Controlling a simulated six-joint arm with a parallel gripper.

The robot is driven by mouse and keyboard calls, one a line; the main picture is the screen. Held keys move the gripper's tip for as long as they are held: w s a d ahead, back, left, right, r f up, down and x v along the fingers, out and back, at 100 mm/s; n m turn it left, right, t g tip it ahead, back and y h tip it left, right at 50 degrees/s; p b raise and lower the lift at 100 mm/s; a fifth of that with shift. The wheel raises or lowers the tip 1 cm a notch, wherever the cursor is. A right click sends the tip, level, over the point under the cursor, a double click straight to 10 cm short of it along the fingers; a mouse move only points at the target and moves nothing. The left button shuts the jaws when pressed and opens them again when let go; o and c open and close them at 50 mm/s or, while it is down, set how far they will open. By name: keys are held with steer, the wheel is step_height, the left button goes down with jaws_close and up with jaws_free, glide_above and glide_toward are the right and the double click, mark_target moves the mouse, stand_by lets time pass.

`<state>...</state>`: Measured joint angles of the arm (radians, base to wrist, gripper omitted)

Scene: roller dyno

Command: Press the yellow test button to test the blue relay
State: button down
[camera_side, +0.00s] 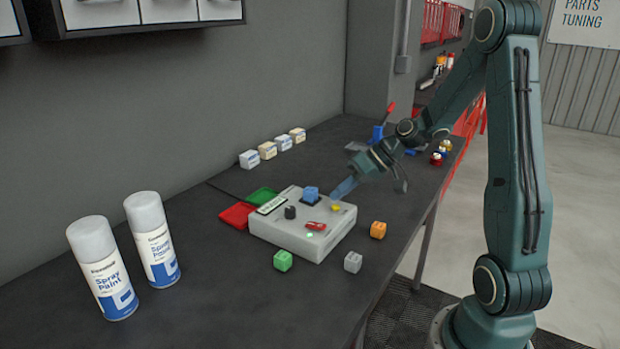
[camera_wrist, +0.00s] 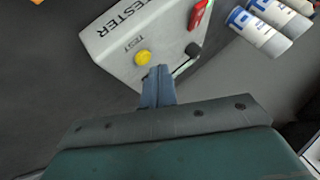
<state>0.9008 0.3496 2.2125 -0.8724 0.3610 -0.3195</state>
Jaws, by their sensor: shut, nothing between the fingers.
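The grey tester box (camera_side: 288,237) sits on the dark bench, and its top also shows in the wrist view (camera_wrist: 125,50). The yellow test button (camera_side: 335,208) is on the box's right part; in the wrist view (camera_wrist: 143,58) it lies just ahead and left of my fingertips. The blue relay (camera_side: 311,193) sits upright on the back of the box; in the wrist view my gripper seems to hide it. My gripper (camera_side: 336,196) is shut and empty, near the button and right of the relay. Its fingers show in the wrist view (camera_wrist: 160,72), apart from the button.
A red switch (camera_side: 316,226) and a dark knob (camera_side: 290,212) are on the box. Green (camera_side: 283,261), grey (camera_side: 353,262) and orange (camera_side: 378,230) relays lie around it. Red (camera_side: 237,215) and green (camera_side: 262,196) trays are left. Two spray cans (camera_side: 152,240) stand front left.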

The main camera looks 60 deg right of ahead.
mark_target(340, 209)
steer(key=shift+f, duration=0.85)
stand_by(1.4)
steer(key=shift+r, duration=0.85)
steer(key=shift+r, duration=0.1)
steer(key=shift+r, duration=2.45)
